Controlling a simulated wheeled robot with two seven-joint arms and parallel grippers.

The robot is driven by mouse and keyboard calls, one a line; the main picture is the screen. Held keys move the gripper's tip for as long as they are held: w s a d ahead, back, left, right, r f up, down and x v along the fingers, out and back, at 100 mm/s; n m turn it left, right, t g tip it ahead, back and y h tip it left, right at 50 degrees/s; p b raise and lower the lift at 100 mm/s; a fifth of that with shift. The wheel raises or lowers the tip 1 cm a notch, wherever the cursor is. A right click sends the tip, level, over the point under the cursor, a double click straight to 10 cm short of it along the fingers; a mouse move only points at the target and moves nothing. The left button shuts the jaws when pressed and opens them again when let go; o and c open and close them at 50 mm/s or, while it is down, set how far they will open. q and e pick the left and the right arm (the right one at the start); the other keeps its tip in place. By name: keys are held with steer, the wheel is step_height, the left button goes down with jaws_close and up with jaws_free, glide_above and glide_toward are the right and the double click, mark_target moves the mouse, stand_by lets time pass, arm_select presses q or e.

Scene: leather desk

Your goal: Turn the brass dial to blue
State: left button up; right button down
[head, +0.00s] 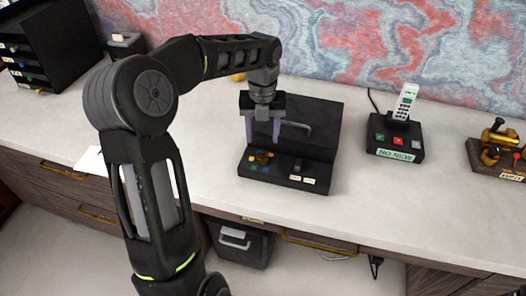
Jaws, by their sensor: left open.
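The brass dial (264,158) sits on the left part of the front panel of a black desk unit (320,143). Small coloured marks surround it, with a green one at its left and a blue mark (264,169) on its near side. The dial is too small to tell which mark it points to. My left gripper (263,140) points down just above and behind the dial. Its two purple fingers are apart with nothing between them. It appears clear of the dial, though the exact gap is hard to judge. My right gripper is out of view.
Right of the dial, the panel has a dark switch and two pale labels (302,180). A phone stand (395,140) with coloured buttons and a brass device (498,150) stand farther right. A black drawer stack (45,45) stands far left. The desk front is clear.

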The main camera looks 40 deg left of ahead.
mark_target(262, 154)
arm_select(q)
step_height(262, 154, down, 7)
steer(key=shift+f, duration=0.15)
steer(key=shift+c, duration=0.5)
jaws_close()
